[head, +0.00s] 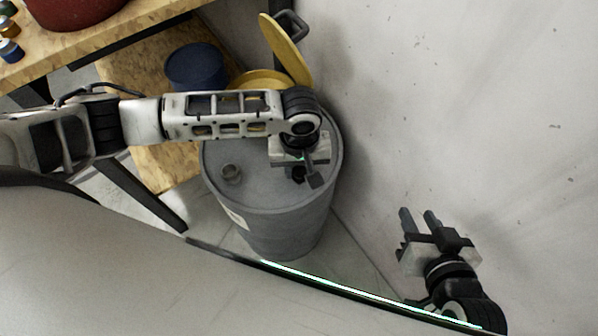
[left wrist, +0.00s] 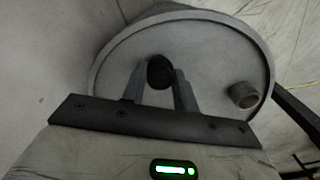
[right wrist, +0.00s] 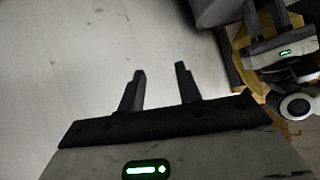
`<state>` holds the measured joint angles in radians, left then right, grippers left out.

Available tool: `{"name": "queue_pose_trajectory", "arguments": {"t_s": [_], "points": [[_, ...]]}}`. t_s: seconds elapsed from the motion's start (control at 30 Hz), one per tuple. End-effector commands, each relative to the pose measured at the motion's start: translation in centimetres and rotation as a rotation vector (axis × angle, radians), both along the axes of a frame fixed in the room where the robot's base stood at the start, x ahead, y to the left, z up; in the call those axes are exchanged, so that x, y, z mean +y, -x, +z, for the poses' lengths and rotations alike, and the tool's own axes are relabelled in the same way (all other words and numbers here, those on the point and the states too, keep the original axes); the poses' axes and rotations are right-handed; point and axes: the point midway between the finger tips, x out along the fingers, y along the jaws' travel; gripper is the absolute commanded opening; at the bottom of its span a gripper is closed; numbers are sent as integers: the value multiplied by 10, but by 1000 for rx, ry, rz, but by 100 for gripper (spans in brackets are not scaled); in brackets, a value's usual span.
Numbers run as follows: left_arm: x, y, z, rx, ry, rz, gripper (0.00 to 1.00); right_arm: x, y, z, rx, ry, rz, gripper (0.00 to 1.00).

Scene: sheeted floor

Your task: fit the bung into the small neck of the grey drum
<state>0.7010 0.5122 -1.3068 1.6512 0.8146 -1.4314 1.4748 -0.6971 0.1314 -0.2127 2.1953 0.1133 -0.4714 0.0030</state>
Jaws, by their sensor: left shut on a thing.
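The grey drum (head: 260,215) stands upright on the floor. My left gripper (head: 307,180) is over the right part of the lid, shut on a dark round bung (left wrist: 160,72). I cannot tell whether the bung touches the lid, and any neck beneath it is hidden. My right gripper (head: 420,220) is open and empty, in the air to the right of the drum; its spread fingers show in the right wrist view (right wrist: 158,85).
Behind the drum are a dark blue tub (head: 195,66) and yellow round discs (head: 286,50), one leaning upright. A wooden table (head: 110,30) at the upper left bears a red vessel (head: 75,10) and small jars (head: 10,50).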

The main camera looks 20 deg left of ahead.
Motion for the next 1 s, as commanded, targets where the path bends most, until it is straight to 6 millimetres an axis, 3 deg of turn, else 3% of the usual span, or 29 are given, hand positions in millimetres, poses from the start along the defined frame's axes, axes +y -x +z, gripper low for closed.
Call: {"name": "queue_pose_trajectory", "arguments": {"t_s": [1.0], "points": [[0, 0, 42, 1, 0, 0, 0, -9, 5, 20, 40, 94, 19, 34]]}}
